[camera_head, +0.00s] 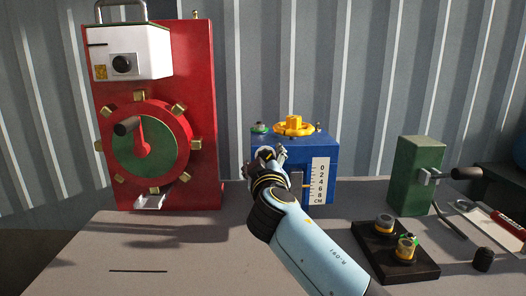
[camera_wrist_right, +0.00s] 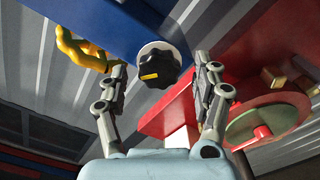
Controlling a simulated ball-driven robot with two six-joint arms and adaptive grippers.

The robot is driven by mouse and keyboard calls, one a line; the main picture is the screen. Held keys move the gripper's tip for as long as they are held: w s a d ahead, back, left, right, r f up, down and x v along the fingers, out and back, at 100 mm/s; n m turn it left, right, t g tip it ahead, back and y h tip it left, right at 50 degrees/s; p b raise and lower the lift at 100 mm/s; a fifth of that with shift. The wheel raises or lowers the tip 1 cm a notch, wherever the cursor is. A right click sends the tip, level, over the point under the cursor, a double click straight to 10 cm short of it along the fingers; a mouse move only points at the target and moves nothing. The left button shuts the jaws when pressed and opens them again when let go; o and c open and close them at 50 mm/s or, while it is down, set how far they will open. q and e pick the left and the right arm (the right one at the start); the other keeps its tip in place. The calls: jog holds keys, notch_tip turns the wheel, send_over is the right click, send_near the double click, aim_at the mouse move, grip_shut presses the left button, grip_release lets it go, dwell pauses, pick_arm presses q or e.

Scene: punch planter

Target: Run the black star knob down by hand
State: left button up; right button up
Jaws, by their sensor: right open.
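In the right wrist view, the black star knob (camera_wrist_right: 154,70) with a yellow mark sits on a white round disc on the blue box (camera_wrist_right: 112,22). My right gripper (camera_wrist_right: 160,62) is open. Its two fingers are on either side of the knob with gaps, and I see no contact. In the head view, my right gripper (camera_head: 270,154) is in front of the left part of the blue box (camera_head: 288,148) and hides the knob. The box carries a white scale (camera_head: 320,181) marked in CM. My left gripper is not in view.
A yellow handwheel (camera_head: 294,126) and a small green-topped part (camera_head: 259,128) are on top of the box. A red panel (camera_head: 205,110) with a green dial stands left. A green block (camera_head: 416,172) and black tray (camera_head: 372,262) are right. The front left tabletop is mostly clear.

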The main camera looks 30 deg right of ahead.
jog(key=shift+w+d, duration=0.2)
jog(key=shift+w, duration=0.1)
jog(key=shift+a+r, duration=0.1)
jog(key=shift+c, duration=0.4)
jog(key=c, duration=1.1)
jog(key=shift+f+m+b, duration=0.25)
jog(key=shift+m+b, duration=0.15)
jog(key=shift+b, duration=0.4)
jog(key=shift+s+r+m+b, duration=0.1)
jog(key=shift+r+m+b, duration=0.05)
jog(key=shift+m+b, duration=3.15)
jog(key=shift+n+b, duration=0.4)
jog(key=o, duration=1.2)
jog(key=shift+r, duration=0.1)
